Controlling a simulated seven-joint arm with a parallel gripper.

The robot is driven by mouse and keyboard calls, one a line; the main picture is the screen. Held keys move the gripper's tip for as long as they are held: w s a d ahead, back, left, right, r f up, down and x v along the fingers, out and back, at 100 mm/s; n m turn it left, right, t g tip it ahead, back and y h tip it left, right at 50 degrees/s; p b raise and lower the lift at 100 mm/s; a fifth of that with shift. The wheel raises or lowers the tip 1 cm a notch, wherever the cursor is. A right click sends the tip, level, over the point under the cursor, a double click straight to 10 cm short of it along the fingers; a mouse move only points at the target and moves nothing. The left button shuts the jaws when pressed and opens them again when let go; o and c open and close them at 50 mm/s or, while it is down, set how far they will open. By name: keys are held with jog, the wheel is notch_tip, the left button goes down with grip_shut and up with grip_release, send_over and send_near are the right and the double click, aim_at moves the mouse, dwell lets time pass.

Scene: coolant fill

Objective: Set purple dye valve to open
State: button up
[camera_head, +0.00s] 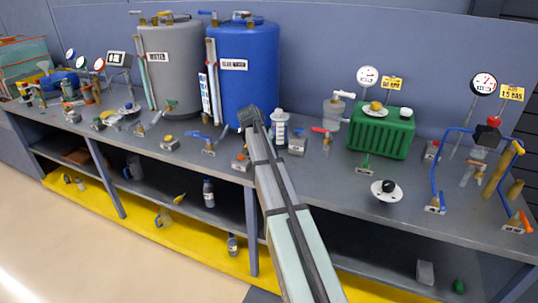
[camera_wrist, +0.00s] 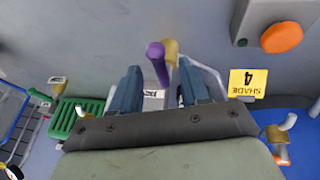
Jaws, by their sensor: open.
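The purple valve handle (camera_wrist: 158,66) shows in the wrist view, with its rounded end toward the top of the picture. A brass valve part (camera_wrist: 171,47) is close on its right, with a pale bent pipe (camera_wrist: 205,70) beside it. My gripper (camera_wrist: 159,68) is open, and the handle appears between its two blue-grey fingers. I cannot tell whether either finger touches it or how deep it sits. A white label (camera_wrist: 153,94) shows partly between the fingers. In the head view my gripper (camera_head: 248,116) is over the bench, and the purple valve cannot be made out there.
In the wrist view, an orange button (camera_wrist: 282,37) and a yellow SHADE 4 tag (camera_wrist: 248,83) are on the right. The head view shows a blue tank (camera_head: 250,70) behind my gripper, a white-capped container (camera_head: 280,128) to its right, and a green ribbed box (camera_head: 381,132) farther right.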

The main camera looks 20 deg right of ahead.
jog(key=v, duration=1.2)
jog(key=shift+r, duration=0.4)
jog(key=shift+s+a, duration=0.1)
jog(key=s+a+f+n+y, duration=0.1)
jog(key=s+a+f+n, duration=0.35)
jog(key=f, duration=0.85)
jog(key=s+a+f+n+y, duration=0.1)
jog(key=s+a+f+y, duration=0.1)
jog(key=s+f, duration=0.8)
jog(key=s+a+f+n+y, duration=0.1)
jog(key=s+a+f+n, duration=0.25)
jog(key=f, duration=1.15)
jog(key=s+a+f+g, duration=0.1)
jog(key=s+f+g, duration=0.1)
jog(key=s+f, duration=0.5)
jog(key=s+a+f+g, duration=0.1)
jog(key=s+f+g, duration=0.2)
jog(key=s+f, duration=0.5)
jog(key=s+f+g, duration=0.3)
jog(key=s+f, duration=0.4)
jog(key=s, duration=1.7)
jog(key=shift+s+a+f+y, duration=0.2)
jog(key=shift+a+f+y, duration=0.2)
